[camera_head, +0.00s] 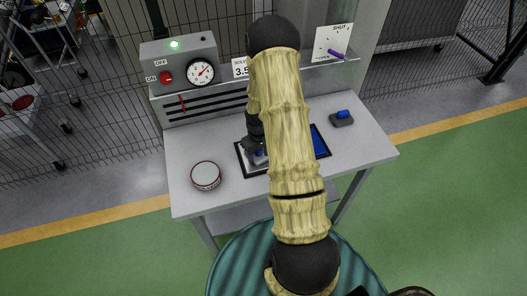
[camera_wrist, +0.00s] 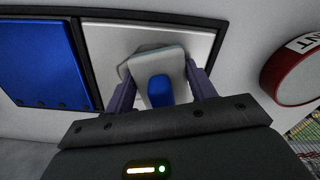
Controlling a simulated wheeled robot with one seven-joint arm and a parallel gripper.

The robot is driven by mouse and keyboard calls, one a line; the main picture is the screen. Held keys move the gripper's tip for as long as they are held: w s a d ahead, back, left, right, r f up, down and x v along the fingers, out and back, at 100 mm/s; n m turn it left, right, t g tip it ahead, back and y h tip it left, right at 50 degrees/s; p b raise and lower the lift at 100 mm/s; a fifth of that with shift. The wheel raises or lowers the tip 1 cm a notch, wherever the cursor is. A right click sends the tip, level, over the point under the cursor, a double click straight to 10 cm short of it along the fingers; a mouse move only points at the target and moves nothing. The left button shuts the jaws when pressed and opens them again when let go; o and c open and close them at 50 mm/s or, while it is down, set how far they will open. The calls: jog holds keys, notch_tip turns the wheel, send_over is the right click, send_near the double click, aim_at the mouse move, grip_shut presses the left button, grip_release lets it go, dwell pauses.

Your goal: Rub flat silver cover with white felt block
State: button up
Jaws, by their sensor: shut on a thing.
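The flat silver cover (camera_wrist: 103,42) lies in a dark-edged frame on the bench, right of a blue panel (camera_wrist: 42,62) in the wrist view. My gripper (camera_wrist: 160,84) is shut on the white felt block (camera_wrist: 150,56) by its blue handle (camera_wrist: 159,92), with one finger on each side. The block is over the silver cover, felt side down; I cannot tell for sure whether it touches. In the head view my arm hides most of the cover, and my gripper (camera_head: 255,146) shows at the frame's left part.
A round red-and-white tin (camera_head: 206,176) stands left of the frame; it also shows in the wrist view (camera_wrist: 296,72). A grey block with a blue handle (camera_head: 342,118) sits at the right. A control box with a gauge (camera_head: 200,72) stands at the back. The bench's front right is clear.

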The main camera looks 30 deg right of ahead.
jog(key=shift+w+a+f, duration=0.1)
jog(key=shift+w+a, duration=0.05)
jog(key=shift+a, duration=0.45)
jog(key=shift+w+a+f, duration=0.1)
jog(key=shift+a, duration=0.5)
jog(key=shift+w+a+r, duration=0.1)
jog(key=shift+a, duration=0.25)
jog(key=shift+a+r, duration=0.2)
jog(key=shift+w+r+p, duration=0.25)
jog(key=shift+r+p, duration=0.35)
jog(key=shift+r, duration=0.35)
jog(key=r+p, duration=0.2)
jog(key=r, duration=0.1)
jog(key=r+p, duration=0.1)
jog(key=shift+s+d+r, duration=0.2)
jog(key=shift+s+r, duration=0.05)
jog(key=shift+r, duration=0.05)
jog(key=shift+a+r+p, duration=0.1)
jog(key=shift+r+p, duration=0.4)
jog(key=shift+r, duration=0.15)
jog(key=shift+a+f, duration=0.1)
